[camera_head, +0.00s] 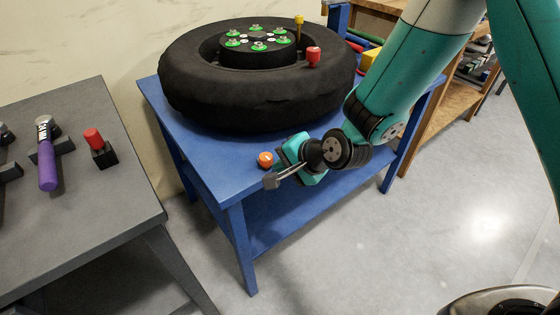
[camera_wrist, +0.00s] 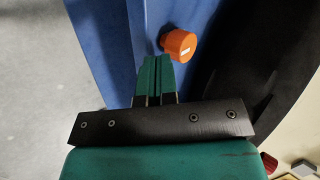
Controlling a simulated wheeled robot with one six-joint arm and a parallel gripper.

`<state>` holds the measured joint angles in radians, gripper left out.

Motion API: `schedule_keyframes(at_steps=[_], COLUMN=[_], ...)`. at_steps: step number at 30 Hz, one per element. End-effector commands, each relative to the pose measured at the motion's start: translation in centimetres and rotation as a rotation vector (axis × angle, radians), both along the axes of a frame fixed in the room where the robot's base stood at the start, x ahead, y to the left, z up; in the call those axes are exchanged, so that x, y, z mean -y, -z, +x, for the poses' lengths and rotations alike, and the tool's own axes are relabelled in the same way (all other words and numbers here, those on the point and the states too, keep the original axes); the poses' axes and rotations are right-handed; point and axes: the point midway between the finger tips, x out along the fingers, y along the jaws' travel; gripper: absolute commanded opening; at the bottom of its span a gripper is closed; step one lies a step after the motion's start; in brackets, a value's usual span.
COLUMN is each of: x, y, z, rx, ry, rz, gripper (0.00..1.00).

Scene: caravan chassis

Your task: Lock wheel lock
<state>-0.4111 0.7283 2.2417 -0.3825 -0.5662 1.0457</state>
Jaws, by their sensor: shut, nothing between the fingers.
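An orange round knob (camera_head: 265,159) sits at the front edge of the blue table that carries the wheel; I take it to be the wheel lock. In the wrist view the knob (camera_wrist: 179,45) shows a small white mark on its face. My gripper (camera_head: 290,149) is beside the knob, to its right in the head view. In the wrist view my gripper (camera_wrist: 154,62) has its teal fingers together and empty, pointing to the left of the knob with a small gap. Whether they touch it in depth I cannot tell. The black wheel (camera_head: 260,85) lies flat on the table.
The blue table (camera_head: 215,165) has legs and a lower shelf. On the wheel are green-based nuts, a red piece (camera_head: 313,56) and a yellow piece (camera_head: 299,25). A grey table (camera_head: 95,215) at left holds a purple-handled tool (camera_head: 47,165) and a red-topped piece (camera_head: 94,139).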

Motion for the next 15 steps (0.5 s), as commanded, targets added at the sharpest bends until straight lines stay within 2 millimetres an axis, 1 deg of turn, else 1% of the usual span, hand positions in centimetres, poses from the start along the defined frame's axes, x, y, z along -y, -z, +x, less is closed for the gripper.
schedule_keyframes(at_steps=[3,15], x=[-0.54,-0.76], y=[-0.02,-0.05], z=[0.37,0.72], rx=[0.001,0.001], ry=[-0.002,-0.001], rz=[-0.001,0.000], gripper=[0.00,0.00])
